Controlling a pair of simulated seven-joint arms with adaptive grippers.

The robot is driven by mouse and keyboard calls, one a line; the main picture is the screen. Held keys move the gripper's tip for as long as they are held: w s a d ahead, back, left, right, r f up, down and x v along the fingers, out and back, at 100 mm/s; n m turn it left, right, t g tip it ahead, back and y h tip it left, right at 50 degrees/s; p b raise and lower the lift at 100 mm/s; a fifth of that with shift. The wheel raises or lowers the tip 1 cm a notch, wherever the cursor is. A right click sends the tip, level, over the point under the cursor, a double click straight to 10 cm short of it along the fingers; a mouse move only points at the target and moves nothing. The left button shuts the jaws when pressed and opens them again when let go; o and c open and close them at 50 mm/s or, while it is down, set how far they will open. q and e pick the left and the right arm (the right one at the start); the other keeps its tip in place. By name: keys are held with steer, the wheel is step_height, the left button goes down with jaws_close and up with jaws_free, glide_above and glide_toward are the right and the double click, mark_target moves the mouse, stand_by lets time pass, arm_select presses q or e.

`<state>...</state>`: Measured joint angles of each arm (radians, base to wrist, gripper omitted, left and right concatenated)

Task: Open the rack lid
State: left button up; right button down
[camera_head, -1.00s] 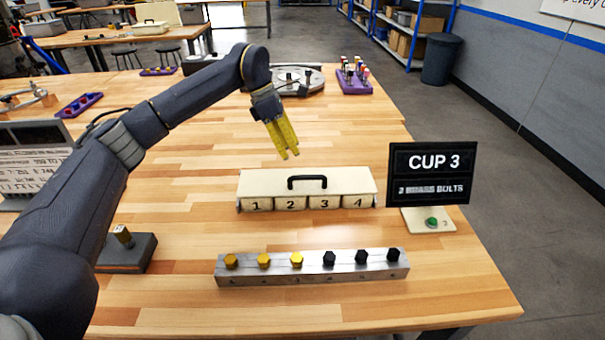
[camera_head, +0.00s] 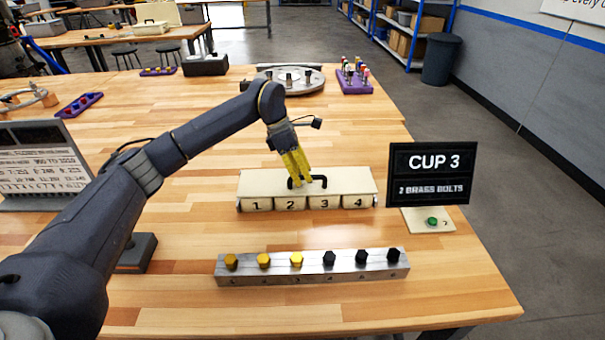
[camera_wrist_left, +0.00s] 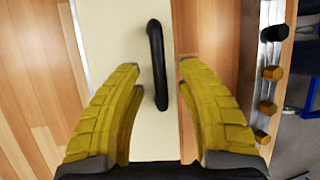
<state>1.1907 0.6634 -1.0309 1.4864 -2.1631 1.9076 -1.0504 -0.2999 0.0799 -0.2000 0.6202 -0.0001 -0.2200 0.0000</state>
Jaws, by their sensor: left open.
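The rack is a cream box with a flat lid (camera_head: 260,184) and a black bar handle (camera_head: 318,181) on top. Cups numbered 1 to 4 (camera_head: 323,202) show along its front, and the lid lies flat above them. My left gripper (camera_head: 300,180) points down at the handle, its yellow fingers overlapping the handle's left part. In the left wrist view the fingers (camera_wrist_left: 160,85) are open, with the black handle (camera_wrist_left: 156,62) between them and clear space on both sides. My right gripper is not in view.
A metal bar (camera_head: 312,267) with brass and black bolts lies in front of the rack. A sign (camera_head: 432,173) reading "CUP 3, 2 BRASS BOLTS" stands at the right, with a green button (camera_head: 432,221) below it. Bare table surrounds the rack.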

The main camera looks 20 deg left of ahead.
arm_select(q)
steer(key=shift+o, duration=0.3)
jaws_close()
